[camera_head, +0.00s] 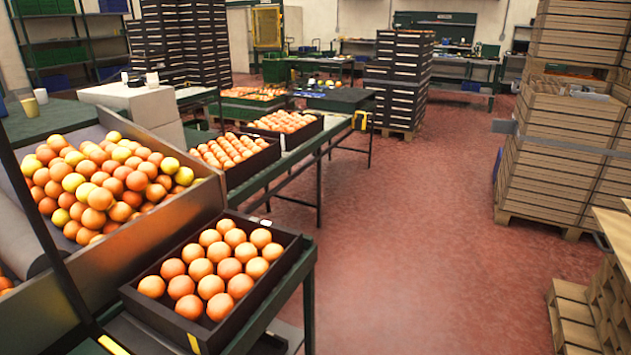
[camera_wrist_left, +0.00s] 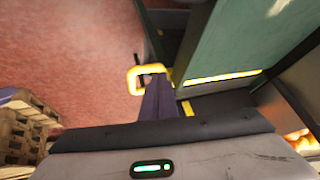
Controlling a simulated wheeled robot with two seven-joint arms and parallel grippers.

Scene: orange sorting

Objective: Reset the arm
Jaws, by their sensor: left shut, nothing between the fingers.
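My left gripper (camera_wrist_left: 157,98) shows in the left wrist view, its dark fingers together and empty, above the red floor beside a green surface. No arm or gripper of mine shows in the head view. A black crate (camera_head: 268,290) of oranges stands on the near bench in the head view. A sloped bin (camera_head: 160,222) at the left is heaped with orange and yellowish fruit. My right gripper is in neither view.
More crates of oranges (camera_head: 236,150) line the bench behind. Wooden crate stacks (camera_head: 555,150) and pallets (camera_head: 575,315) stand at the right. The red floor (camera_head: 430,230) between is clear. A yellow loop (camera_wrist_left: 133,82) lies by the fingers in the wrist view; whether it touches them is unclear.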

